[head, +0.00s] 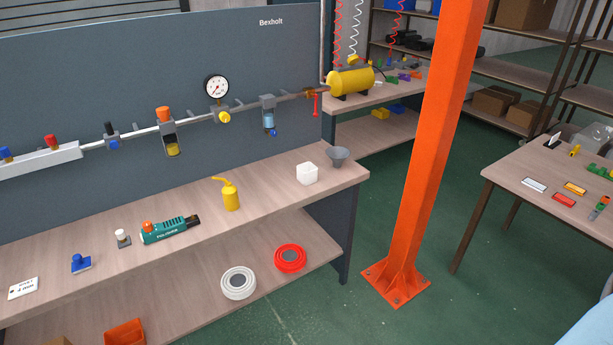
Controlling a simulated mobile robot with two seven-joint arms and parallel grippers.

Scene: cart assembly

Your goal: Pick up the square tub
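The square tub (307,174) is small and white. It stands upright near the right end of the long wooden workbench (270,205) in the head view. A grey funnel (338,157) stands just behind it to the right. Neither of my grippers shows in the head view. A pale blue shape at the bottom right corner is cut off by the frame, and I cannot tell what it is.
An orange post (433,150) rises from the floor right of the bench. Another table (540,175) stands at the right. Green floor lies between them.

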